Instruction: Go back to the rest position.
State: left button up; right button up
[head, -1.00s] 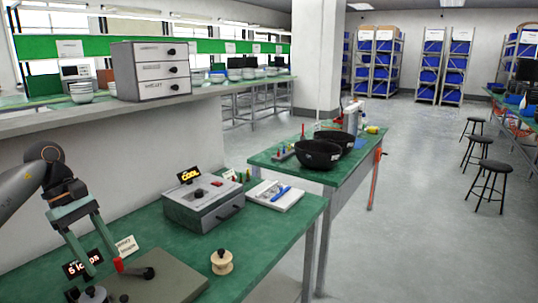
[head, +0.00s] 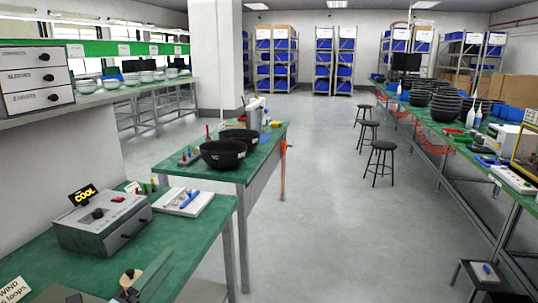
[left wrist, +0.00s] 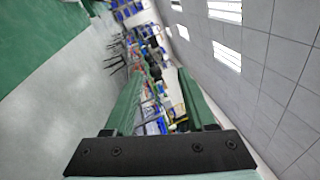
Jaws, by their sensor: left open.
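My left gripper (head: 150,273) shows as a grey-green finger at the bottom left of the head view, over the near green bench. In the left wrist view the two green fingers of the gripper (left wrist: 161,82) stand apart with nothing between them. A small wooden spool (head: 130,278) on the near bench is partly hidden beside the finger. I cannot tell whether they touch. My right gripper is in neither view.
A grey box with a "COOL" sign (head: 103,226) and a white tray (head: 183,203) stand on the near bench. Black bowls (head: 222,154) sit on the bench beyond. A long loaded bench (head: 455,160) and stools (head: 381,160) are on the right. The middle floor (head: 310,215) is clear.

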pick_arm(q)
jog(key=s+a+f+n+g+y, duration=0.2)
jog(key=s+f+n+g+y, duration=0.25)
jog(key=f+n, duration=0.4)
jog(key=s+a+f+n+g+y, duration=0.2)
jog(key=s+f+n+g+y, duration=0.15)
jog(key=s+f+n, duration=0.4)
jog(key=s+d+f+n+g, duration=0.2)
jog(key=s+f+n+g, duration=0.2)
jog(key=s, duration=0.4)
jog(key=s+d+f+n+g, duration=0.2)
jog(key=s+f+n+g, duration=0.15)
jog(key=s, duration=0.45)
jog(key=w+d+t+h+p, duration=0.2)
jog(key=w+d+t+p, duration=0.2)
jog(key=p, duration=0.6)
jog(key=shift+w+d+f+t+h, duration=0.2)
jog(key=shift+f+t+h, duration=0.25)
jog(key=shift+t, duration=0.5)
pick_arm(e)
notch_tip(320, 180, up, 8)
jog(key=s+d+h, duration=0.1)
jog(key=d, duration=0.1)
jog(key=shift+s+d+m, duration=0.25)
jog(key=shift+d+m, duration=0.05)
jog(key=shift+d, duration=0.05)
pick_arm(q)
jog(key=shift+n, duration=0.25)
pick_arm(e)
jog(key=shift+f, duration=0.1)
